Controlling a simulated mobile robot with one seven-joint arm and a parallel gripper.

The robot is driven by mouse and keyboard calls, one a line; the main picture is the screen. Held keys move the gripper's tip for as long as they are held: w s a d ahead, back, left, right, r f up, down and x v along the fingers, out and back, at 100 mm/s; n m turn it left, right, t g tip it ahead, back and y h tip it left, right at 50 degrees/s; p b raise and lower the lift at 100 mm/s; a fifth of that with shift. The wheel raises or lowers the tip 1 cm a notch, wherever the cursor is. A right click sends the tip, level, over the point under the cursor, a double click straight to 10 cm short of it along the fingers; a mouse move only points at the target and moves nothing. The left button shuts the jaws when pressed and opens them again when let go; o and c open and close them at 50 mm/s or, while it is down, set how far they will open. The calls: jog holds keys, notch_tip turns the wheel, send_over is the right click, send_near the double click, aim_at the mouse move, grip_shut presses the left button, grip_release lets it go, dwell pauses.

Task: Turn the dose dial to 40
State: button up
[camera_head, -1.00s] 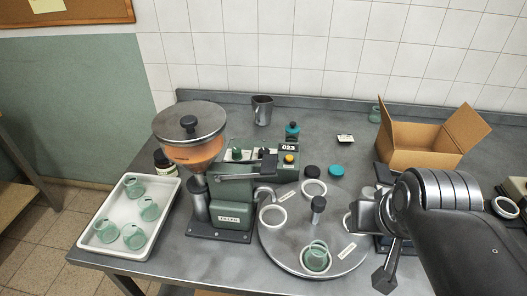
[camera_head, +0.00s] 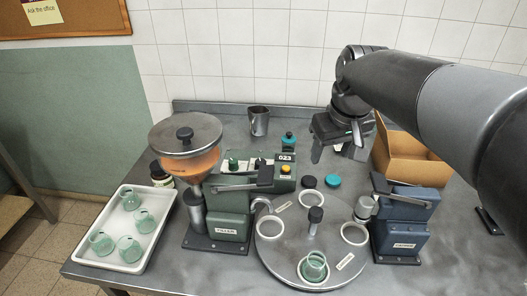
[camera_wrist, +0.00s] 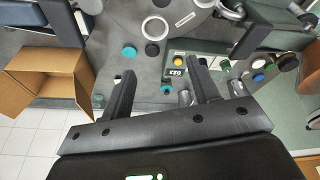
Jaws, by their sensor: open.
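The green filler machine (camera_head: 228,210) stands left of centre on the bench, and its display (camera_head: 286,157) reads 023. The display also shows in the wrist view (camera_wrist: 176,72). On its top panel are a green knob (camera_head: 233,163) and a second, darker knob (camera_head: 259,164); I cannot tell which is the dose dial or read its marks. A yellow button (camera_head: 285,170) sits at the panel's right end. My gripper (camera_head: 337,153) is open and empty, raised above the bench to the right of the panel. Its fingers (camera_wrist: 162,70) point toward the panel end in the wrist view.
A round turntable (camera_head: 275,255) with white rings and a green jar (camera_head: 314,266) lies in front. A blue machine (camera_head: 402,220) stands to its right. An open cardboard box (camera_head: 405,165) is behind. A white tray (camera_head: 91,265) of jars is left. A metal cup (camera_head: 259,121) stands behind the filler.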

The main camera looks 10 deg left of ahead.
jog(key=w+a+f+n+g, duration=0.25)
jog(key=w+a, duration=0.55)
jog(key=w, duration=0.4)
jog(key=n, duration=0.4)
send_over(261, 162)
notch_tip(261, 162, down, 8)
jog(key=shift+g+h, duration=0.35)
jog(key=shift+h, duration=0.05)
notch_tip(261, 162, down, 10)
jog(key=shift+w+a+f, duration=0.1)
jog(key=shift+c, duration=0.2)
jog(key=c, duration=1)
jog(key=shift+o, duration=0.2)
